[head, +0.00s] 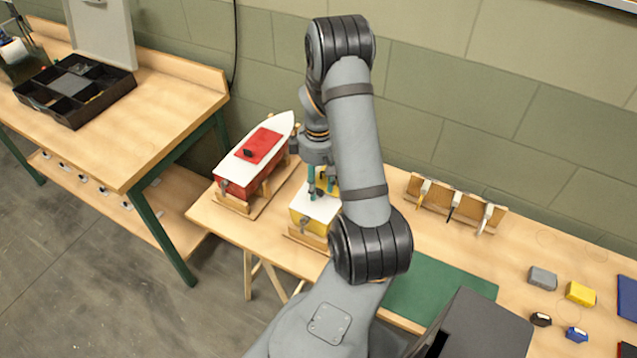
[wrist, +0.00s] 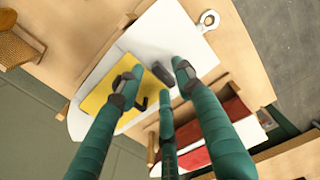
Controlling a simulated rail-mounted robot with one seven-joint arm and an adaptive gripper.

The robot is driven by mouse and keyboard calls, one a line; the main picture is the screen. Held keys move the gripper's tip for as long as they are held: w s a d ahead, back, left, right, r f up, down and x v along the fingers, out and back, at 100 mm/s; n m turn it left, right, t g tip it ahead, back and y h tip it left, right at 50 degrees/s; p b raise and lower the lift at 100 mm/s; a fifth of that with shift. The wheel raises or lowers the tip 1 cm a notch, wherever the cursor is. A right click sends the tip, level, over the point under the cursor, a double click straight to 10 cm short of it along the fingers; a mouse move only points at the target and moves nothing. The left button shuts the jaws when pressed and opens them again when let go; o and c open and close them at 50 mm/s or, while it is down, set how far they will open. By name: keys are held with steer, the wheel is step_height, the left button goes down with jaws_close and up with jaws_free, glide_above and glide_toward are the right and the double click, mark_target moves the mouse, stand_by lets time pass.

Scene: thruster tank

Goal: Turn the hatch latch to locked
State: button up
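The yellow boat (head: 304,220) with a white deck stands on a wooden cradle, partly hidden behind my arm. In the wrist view its white deck (wrist: 160,35) carries a yellow hatch (wrist: 107,82) with a small black latch (wrist: 142,103). My gripper (head: 321,190) points down just above this deck. I cannot tell whether a fingertip touches the deck. A red boat (head: 247,170) with a red hatch and black latch stands to the left.
A wooden rack (head: 455,203) with several tools stands right of my arm. A green mat (head: 440,288) lies in front of it. Grey (head: 542,277) and yellow (head: 580,293) blocks lie further right. A black tray (head: 75,90) sits on the left bench.

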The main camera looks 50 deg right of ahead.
steer(key=c, duration=0.8)
jaws_close()
